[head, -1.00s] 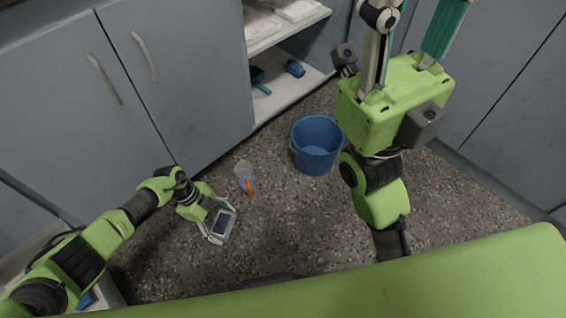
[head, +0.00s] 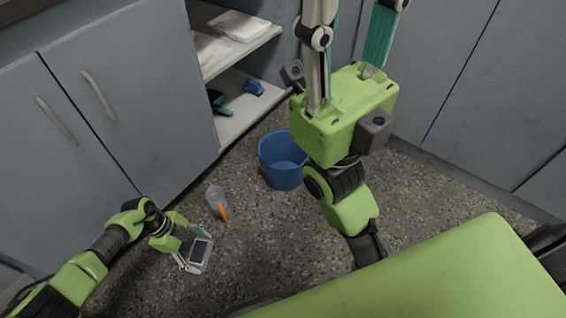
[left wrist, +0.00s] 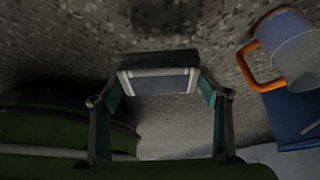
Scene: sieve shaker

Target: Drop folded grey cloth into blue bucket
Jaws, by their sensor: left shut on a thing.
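In the head view the blue bucket (head: 282,180) stands upright on the speckled floor, and I see no cloth in it. My left gripper (head: 196,255) is low left of the bucket, apart from it, its fingers shut around a flat dark grey rectangle, the folded grey cloth (head: 201,250). In the left wrist view the grey cloth (left wrist: 154,82) sits between the fingertips. My right gripper (head: 350,8) is above and right of the bucket. Its fingers are spread apart, their tips partly cut off by the frame.
A clear jug (head: 215,197) with an orange handle stands on the floor between my left gripper and the bucket; it also shows in the left wrist view (left wrist: 288,45). An open shelf (head: 235,115) holds blue and teal items. Grey cabinets line the back.

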